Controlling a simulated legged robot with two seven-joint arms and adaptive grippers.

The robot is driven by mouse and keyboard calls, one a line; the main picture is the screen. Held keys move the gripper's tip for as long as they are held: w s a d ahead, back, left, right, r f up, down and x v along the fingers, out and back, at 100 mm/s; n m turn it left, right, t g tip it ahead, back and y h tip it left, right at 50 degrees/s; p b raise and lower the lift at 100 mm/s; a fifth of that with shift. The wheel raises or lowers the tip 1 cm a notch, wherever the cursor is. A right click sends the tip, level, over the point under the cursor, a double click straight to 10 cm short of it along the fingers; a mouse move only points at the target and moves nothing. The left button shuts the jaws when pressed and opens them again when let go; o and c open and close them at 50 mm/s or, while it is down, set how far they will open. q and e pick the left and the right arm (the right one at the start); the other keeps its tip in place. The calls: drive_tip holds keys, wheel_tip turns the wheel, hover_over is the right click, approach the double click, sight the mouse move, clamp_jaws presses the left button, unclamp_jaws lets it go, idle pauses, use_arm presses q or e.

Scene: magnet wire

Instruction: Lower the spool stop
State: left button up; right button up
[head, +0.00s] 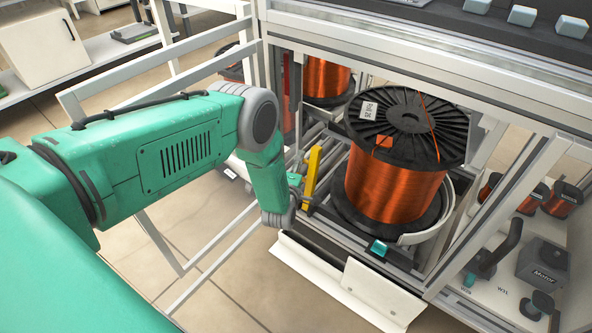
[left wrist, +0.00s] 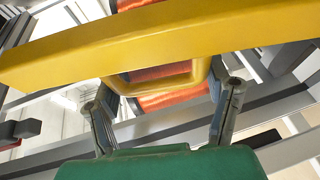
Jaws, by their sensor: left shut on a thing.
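The spool stop is a yellow bar (head: 312,172) standing upright beside the large copper wire spool (head: 392,187), at the left side of its bay. My left gripper (head: 302,191) is at the bar, mostly hidden by my own wrist in the head view. In the left wrist view the yellow bar (left wrist: 160,43) crosses the top, with a yellow loop handle below it. The fingers of my left gripper (left wrist: 165,85) lie on both sides of this handle and are shut on it. My right gripper is in neither view.
A second copper spool (head: 327,77) stands farther back on the rollers (head: 322,133). The metal frame post (head: 263,60) rises close to my left arm. A white plate (head: 345,280) lies low in front of the bay. A side shelf holds a box labelled Motor (head: 543,265).

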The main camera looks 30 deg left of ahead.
use_arm(q)
drive_tip(key=shift+w+a+f+m+g+h+b, duration=0.15)
drive_tip(key=shift+w+f+g+b, duration=0.3)
drive_tip(key=shift+w+g, duration=0.45)
drive_tip(key=shift+w+d+f+m+g+h+b, duration=0.1)
drive_tip(key=shift+w+f+m+g+b, duration=0.15)
drive_tip(key=shift+w+f+g+b, duration=0.4)
drive_tip(key=shift+w+a+f+m+g+h+b, duration=0.1)
drive_tip(key=shift+w+f+m+g+b, duration=0.15)
drive_tip(key=shift+w+g, duration=0.8)
drive_tip(key=o, duration=1.7)
drive_tip(key=v, duration=1.2)
drive_tip(key=shift+f, duration=0.2)
